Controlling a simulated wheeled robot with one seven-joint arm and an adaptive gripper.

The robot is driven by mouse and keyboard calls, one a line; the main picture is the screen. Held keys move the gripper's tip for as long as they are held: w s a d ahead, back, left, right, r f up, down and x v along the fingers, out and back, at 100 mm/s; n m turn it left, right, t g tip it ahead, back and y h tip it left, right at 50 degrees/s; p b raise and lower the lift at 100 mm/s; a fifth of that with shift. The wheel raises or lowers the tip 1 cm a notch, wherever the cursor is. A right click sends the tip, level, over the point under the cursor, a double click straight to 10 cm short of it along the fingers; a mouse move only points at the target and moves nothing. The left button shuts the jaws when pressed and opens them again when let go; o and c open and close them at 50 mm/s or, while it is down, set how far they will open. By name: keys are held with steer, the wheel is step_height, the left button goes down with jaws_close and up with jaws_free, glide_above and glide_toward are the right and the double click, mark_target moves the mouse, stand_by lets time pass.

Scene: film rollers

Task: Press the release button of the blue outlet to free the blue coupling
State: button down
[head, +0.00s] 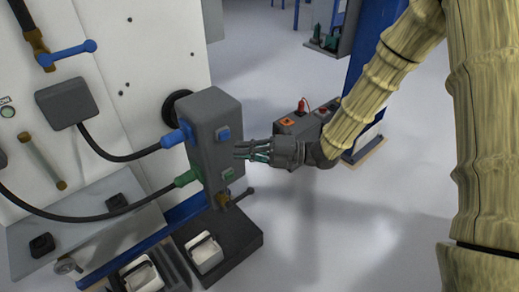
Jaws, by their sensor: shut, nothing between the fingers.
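A grey outlet box (212,108) stands at the front of the white machine. The blue coupling (172,139) sits at the upper left side of the box, with a black hose running from it. The blue release button (223,133) is on the right-facing side of the box, near the top. My gripper (239,152) is shut and empty. Its fingertips point left at that face, a little below and right of the blue button. I cannot tell whether they touch the box.
A green coupling (187,178) and green button (228,174) sit lower on the box. A black base with white-topped items (205,254) lies below. A grey box with an orange button (288,122) is behind my gripper. The floor at right is open.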

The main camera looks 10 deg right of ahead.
steer(key=shift+w+a, duration=0.45)
steer(key=shift+w, duration=0.4)
steer(key=shift+w+a, duration=0.45)
steer(key=shift+w, duration=0.35)
steer(key=shift+w+a+r+b, duration=0.15)
steer(key=shift+w+b, duration=0.1)
steer(key=shift+w, duration=0.2)
steer(key=shift+w+a+r+b, duration=0.15)
steer(key=shift+w+b, duration=0.1)
steer(key=shift+w, duration=0.15)
steer(key=shift+d, duration=0.15)
steer(key=b, duration=0.1)
glide_toward(222, 137)
steer(key=s+d, duration=0.4)
steer(key=d, duration=0.2)
steer(key=shift+s+a+f, duration=0.2)
steer(key=shift+s+f, duration=0.05)
steer(key=shift+f, duration=0.05)
